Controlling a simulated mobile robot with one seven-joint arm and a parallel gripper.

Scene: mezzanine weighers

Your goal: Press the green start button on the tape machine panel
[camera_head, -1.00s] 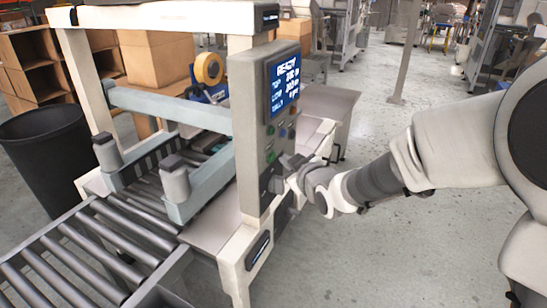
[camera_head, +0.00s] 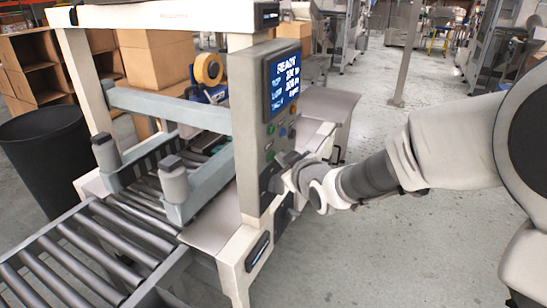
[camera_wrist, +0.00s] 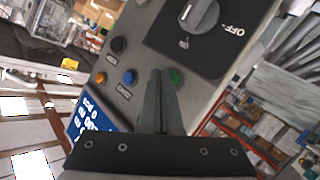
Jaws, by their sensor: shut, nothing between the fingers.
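The tape machine's grey panel (camera_head: 262,165) stands upright on the machine frame, with a blue screen (camera_head: 285,82) reading READY. In the wrist view, the green button (camera_wrist: 176,77) shows just right of my fingertips, partly covered by them. My gripper (camera_wrist: 158,74) is shut and empty, its fingers pointing at the panel among the buttons. I cannot tell whether the tips touch the panel. In the head view, my gripper (camera_head: 279,163) is at the panel's lower buttons and hides part of them.
Near the fingers are a blue button (camera_wrist: 129,77), a black button (camera_wrist: 118,45) and an amber button (camera_wrist: 100,77). A rotary switch (camera_wrist: 199,16) marked OFF sits beyond the fingertips. A roller conveyor (camera_head: 85,240) lies left of the panel. The floor (camera_head: 400,245) at right is clear.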

